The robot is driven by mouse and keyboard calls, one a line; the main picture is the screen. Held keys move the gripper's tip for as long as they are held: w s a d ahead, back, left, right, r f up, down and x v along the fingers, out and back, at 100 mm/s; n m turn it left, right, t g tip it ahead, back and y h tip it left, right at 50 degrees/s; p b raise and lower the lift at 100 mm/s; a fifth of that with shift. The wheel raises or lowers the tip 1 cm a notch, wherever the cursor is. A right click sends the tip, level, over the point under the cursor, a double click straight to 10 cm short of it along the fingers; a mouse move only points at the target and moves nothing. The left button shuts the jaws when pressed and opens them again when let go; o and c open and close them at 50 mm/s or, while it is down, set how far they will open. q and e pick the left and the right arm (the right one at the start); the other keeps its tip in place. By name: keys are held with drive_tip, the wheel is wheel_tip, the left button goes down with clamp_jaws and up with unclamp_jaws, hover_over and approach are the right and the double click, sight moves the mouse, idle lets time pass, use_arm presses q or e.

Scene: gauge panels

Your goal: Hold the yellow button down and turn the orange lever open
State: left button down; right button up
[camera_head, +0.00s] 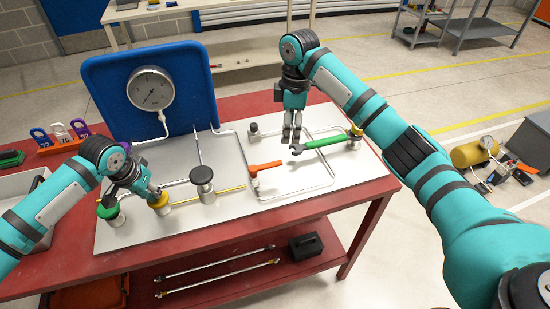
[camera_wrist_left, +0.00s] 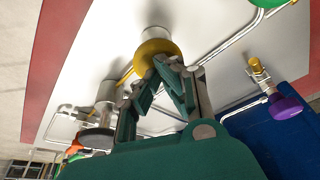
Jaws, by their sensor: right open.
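The yellow button (camera_head: 159,203) is on the front left of the grey panel, between a green button (camera_head: 108,210) and a black knob (camera_head: 202,176). My left gripper (camera_head: 152,190) is at the yellow button. In the left wrist view its fingertips (camera_wrist_left: 168,64) meet at the yellow cap (camera_wrist_left: 154,48), seemingly touching it; whether it is pressed down, I cannot tell. The orange lever (camera_head: 266,166) lies roughly level on the panel, pointing right from its pivot. My right gripper (camera_head: 291,138) is open and empty, pointing down behind and right of the orange lever.
A round gauge (camera_head: 151,88) is on the blue board (camera_head: 100,80) behind. Thin pipes cross the panel. Coloured padlocks (camera_head: 60,131) stand at the left.

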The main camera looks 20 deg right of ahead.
sight(276, 163)
drive_tip(key=a+r+n, duration=0.2)
drive_tip(key=a+n, duration=0.1)
drive_tip(key=a, duration=0.1)
drive_tip(key=shift+h, duration=0.4)
wheel_tip(276, 163, down, 12)
drive_tip(key=shift+r, duration=0.15)
clamp_jaws()
